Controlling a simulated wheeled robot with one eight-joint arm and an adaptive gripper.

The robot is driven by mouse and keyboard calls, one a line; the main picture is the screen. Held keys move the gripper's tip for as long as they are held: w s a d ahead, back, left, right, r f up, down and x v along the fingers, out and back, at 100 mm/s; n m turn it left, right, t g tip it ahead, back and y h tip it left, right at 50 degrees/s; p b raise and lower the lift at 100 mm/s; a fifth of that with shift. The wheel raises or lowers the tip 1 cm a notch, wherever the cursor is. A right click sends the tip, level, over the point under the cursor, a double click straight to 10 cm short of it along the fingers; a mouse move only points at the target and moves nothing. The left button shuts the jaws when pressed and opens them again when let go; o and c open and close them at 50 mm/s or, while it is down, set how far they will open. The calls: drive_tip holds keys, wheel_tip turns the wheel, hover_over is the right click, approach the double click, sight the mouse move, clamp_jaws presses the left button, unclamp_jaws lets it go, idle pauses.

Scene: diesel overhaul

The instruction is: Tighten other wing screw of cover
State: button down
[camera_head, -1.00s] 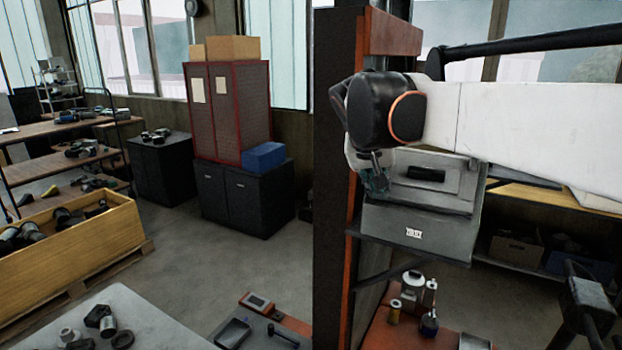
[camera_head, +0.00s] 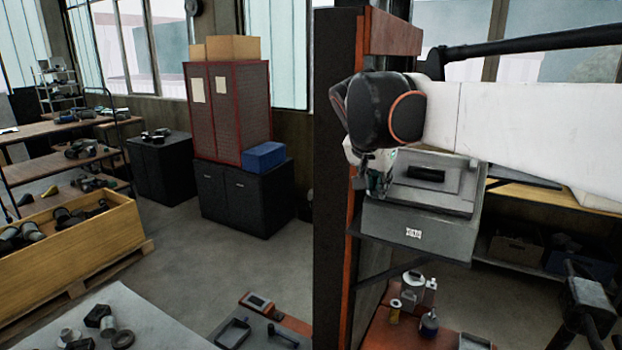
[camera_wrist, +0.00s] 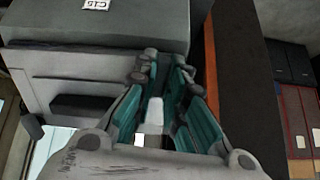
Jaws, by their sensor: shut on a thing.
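The grey metal box (camera_head: 415,228) with a white label is mounted beside the red-and-black post. Its sloping cover (camera_head: 432,176) has a black handle, which also shows in the wrist view (camera_wrist: 85,108). My gripper (camera_head: 378,186) is at the cover's left edge, next to the post. In the wrist view my gripper (camera_wrist: 165,66) has its teal fingers closed together at the cover's edge. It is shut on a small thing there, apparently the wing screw. The fingertips hide the screw, so its shape and seating cannot be seen. The other wing screw cannot be made out.
The dark post (camera_head: 338,190) stands close beside my gripper and limits room on that side. Below the box, bottles (camera_head: 412,287) stand on a red surface. A grey table (camera_head: 140,318) with loose parts is at the lower left. Open floor lies beyond.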

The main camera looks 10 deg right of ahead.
drive_tip(key=shift+w+r, duration=0.1)
drive_tip(key=shift+r, duration=0.05)
drive_tip(key=m, duration=0.4)
drive_tip(key=shift+m, duration=0.3)
drive_tip(key=m, duration=0.4)
drive_tip(key=shift+m, duration=0.3)
drive_tip(key=c, duration=1.5)
unclamp_jaws()
drive_tip(key=shift+d, duration=0.1)
drive_tip(key=shift+o, duration=0.2)
